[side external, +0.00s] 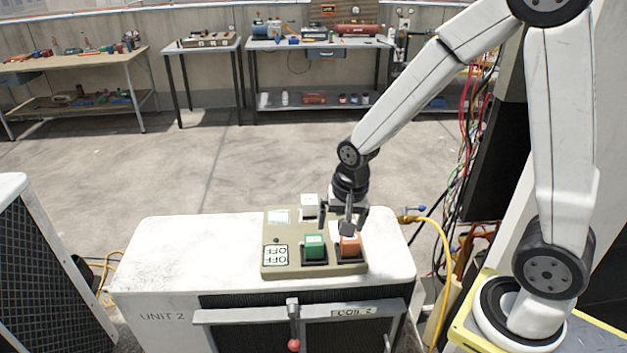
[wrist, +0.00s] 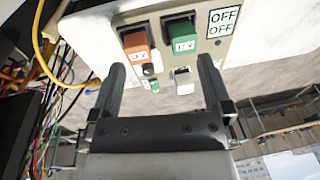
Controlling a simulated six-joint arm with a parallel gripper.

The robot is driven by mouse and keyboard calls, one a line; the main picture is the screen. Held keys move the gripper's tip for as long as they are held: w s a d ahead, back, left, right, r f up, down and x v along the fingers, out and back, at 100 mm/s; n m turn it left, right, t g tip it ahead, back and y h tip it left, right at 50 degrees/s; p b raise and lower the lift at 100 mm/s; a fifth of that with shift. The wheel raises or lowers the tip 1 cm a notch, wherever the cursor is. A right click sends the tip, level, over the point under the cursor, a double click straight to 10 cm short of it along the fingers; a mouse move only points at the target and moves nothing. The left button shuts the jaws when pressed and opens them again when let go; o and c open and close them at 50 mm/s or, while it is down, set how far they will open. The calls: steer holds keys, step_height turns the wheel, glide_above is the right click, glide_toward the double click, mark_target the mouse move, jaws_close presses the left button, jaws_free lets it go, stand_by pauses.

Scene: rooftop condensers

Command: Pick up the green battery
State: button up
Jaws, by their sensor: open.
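The green battery (side external: 314,246) sits upright in a dark socket on the beige panel (side external: 281,232), at its front middle. In the wrist view the green battery (wrist: 183,38) carries a white label and lies beyond my fingertips, toward the right one. An orange battery (side external: 350,245) stands in a socket just to its right, and it also shows in the wrist view (wrist: 137,53). My gripper (side external: 337,218) is open and empty above the back right of the panel, behind the two batteries. In the wrist view my gripper (wrist: 162,70) has its fingers wide apart.
A white block (side external: 309,205) stands at the back of the panel beside my gripper. An OFF label (side external: 275,255) lies left of the green battery. The white unit top (side external: 190,245) is clear at left. A yellow hose (side external: 440,240) runs at right.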

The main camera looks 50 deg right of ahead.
mark_target(314, 239)
steer(key=w+f+m, duration=0.2)
steer(key=m, duration=0.2)
steer(key=w+d+f+m+g, duration=0.1)
steer(key=w+m, duration=0.2)
steer(key=m, duration=0.2)
steer(key=w+d+f+m, duration=0.1)
steer(key=w+f+m, duration=0.1)
steer(key=m, duration=0.3)
steer(key=shift+w+f+g, duration=0.3)
steer(key=shift+w, duration=0.4)
steer(key=m, duration=0.1)
steer(key=w+f+m, duration=0.1)
steer(key=m, duration=0.1)
steer(key=shift+w+d+f, duration=0.15)
steer(key=shift+d+f, duration=0.05)
steer(key=shift+d, duration=0.05)
steer(key=shift+f, duration=0.1)
steer(key=shift+f, duration=1.2)
steer(key=shift+f, duration=0.1)
steer(key=shift+s+f, duration=0.2)
steer(key=shift+f, duration=2.3)
